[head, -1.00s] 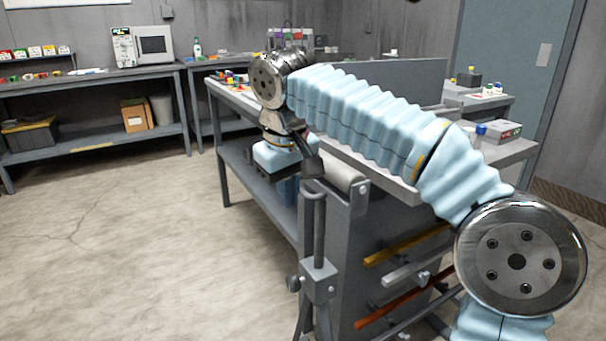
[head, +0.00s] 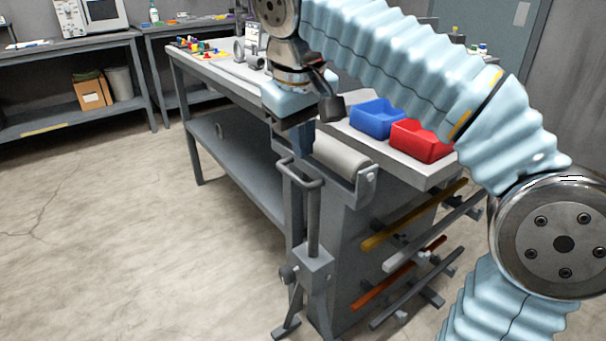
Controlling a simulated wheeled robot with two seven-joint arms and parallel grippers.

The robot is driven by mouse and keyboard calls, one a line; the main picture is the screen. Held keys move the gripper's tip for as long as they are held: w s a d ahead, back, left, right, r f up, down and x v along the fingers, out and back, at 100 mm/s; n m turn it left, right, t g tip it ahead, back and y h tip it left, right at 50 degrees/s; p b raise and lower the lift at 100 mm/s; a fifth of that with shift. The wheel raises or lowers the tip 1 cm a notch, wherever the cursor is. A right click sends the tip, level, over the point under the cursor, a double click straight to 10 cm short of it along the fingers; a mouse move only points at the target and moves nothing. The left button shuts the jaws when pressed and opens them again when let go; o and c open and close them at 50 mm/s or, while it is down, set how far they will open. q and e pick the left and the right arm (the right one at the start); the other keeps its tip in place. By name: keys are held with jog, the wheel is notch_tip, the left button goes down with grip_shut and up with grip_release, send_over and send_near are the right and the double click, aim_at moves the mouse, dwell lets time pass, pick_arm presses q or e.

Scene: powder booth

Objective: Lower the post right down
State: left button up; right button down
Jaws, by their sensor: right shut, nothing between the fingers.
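The stand's grey upright post (head: 313,225) has a loop handle (head: 300,171) at its top. It runs down into a collar block (head: 314,268) with a side knob (head: 288,275), above splayed legs. A pale roller (head: 342,157) in a grey bracket lies just behind the handle; I cannot tell how it joins the post. My right gripper (head: 306,117) is shut and empty, above the handle and apart from it in the picture. Its dark fingers are partly hidden by its own body. My left gripper is not in view.
A grey workbench (head: 232,154) stands behind, with a blue bin (head: 377,119) and a red bin (head: 421,141) on top. Coloured bars (head: 413,215) stick out from a rack at the stand's right. The concrete floor (head: 120,240) at left is clear.

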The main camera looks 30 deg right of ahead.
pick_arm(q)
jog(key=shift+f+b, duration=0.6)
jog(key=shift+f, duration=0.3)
pick_arm(e)
jog(key=x, duration=0.7)
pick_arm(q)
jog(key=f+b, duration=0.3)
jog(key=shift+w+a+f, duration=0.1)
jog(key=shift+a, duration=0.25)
pick_arm(e)
notch_tip(320, 180, down, 6)
jog(key=shift+r, duration=0.1)
jog(key=p, duration=0.6)
send_near(305, 183)
jog(key=s+a+r, duration=0.1)
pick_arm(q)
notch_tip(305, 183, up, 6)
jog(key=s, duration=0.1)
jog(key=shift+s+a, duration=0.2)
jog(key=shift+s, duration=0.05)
pick_arm(e)
jog(key=shift+s+a, duration=0.15)
